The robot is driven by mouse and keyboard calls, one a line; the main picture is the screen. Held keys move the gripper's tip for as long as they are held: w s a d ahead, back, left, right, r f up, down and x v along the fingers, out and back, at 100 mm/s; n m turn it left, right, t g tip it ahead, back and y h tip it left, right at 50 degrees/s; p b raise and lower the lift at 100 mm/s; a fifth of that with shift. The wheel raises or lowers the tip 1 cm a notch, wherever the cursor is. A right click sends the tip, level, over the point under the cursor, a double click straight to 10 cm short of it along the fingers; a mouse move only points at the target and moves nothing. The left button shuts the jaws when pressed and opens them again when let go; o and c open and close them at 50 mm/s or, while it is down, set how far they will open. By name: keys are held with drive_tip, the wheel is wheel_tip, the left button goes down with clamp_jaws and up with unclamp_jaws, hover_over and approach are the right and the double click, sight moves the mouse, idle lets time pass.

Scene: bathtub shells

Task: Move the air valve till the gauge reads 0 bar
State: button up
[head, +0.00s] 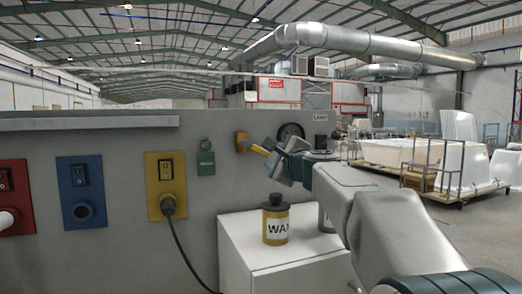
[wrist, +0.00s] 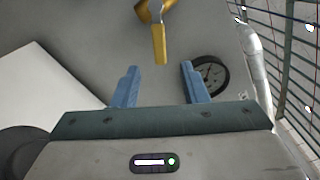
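The air valve (head: 243,142) is a yellow fitting on the grey panel, with a yellow lever (head: 259,150) pointing right and slightly down. In the wrist view the lever (wrist: 159,45) points toward my gripper, its end near the line between the fingertips. My gripper (wrist: 160,67) has two blue fingers spread apart with nothing held; in the head view it (head: 275,160) is just right of the lever. The round, black-rimmed gauge (head: 291,132) is partly behind my gripper; it also shows beyond the right finger in the wrist view (wrist: 211,76). Its reading is too small to tell.
A yellow WAX can (head: 275,222) stands on a white cabinet (head: 290,255) below my arm. A green tag (head: 206,163) hangs left of the valve. Red, blue (head: 82,193) and yellow (head: 166,186) socket plates are further left; a black cable hangs from the yellow one.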

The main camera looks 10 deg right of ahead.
sight(261, 151)
drive_tip(key=w+p, duration=0.1)
drive_tip(key=w, duration=0.2)
drive_tip(key=w+a+p, duration=0.1)
drive_tip(key=w, duration=0.3)
drive_tip(key=w+a+p, duration=0.1)
drive_tip(key=w, duration=0.2)
drive_tip(key=shift+w+a, duration=0.2)
drive_tip(key=shift+w, duration=0.05)
clamp_jaws()
drive_tip(key=shift+d, duration=0.1)
